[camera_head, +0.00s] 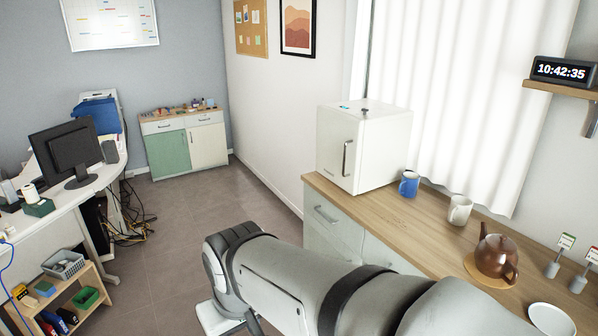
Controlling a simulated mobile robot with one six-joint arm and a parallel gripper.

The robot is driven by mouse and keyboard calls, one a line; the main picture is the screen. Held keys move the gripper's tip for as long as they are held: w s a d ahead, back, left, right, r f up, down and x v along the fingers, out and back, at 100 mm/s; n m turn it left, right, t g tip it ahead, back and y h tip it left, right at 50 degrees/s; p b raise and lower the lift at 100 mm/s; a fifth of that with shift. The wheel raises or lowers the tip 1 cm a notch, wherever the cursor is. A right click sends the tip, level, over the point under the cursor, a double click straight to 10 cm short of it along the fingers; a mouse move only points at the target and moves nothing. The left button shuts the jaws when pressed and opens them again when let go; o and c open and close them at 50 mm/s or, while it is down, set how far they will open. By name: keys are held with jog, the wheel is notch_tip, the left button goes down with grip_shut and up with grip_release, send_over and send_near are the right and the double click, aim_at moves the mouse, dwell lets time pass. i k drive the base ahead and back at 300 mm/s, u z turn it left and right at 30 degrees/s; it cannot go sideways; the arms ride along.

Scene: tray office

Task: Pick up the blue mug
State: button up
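The blue mug (409,184) stands upright on the wooden counter (392,212), just right of the white mini fridge (358,150). Its handle shows on its left side. My arm reaches across the bottom of the view from the lower right, in front of the counter. Its visible end is left of and nearer than the mug, well apart from it. My gripper's fingers cannot be made out, so I cannot see whether they are open or shut. Nothing is seen touching the mug.
A white mug (459,210) stands right of the blue one. Farther right are a brown teapot (495,258) on a round mat, a white plate (551,319) and two small labelled stands. A white curtain hangs behind. The floor (190,225) left of the counter is open.

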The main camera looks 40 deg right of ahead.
aim_at(410, 181)
jog(key=u, duration=0.1)
jog(key=i, duration=1.75)
jog(key=z, duration=3.6)
jog(key=i, duration=1)
jog(key=z, duration=0.1)
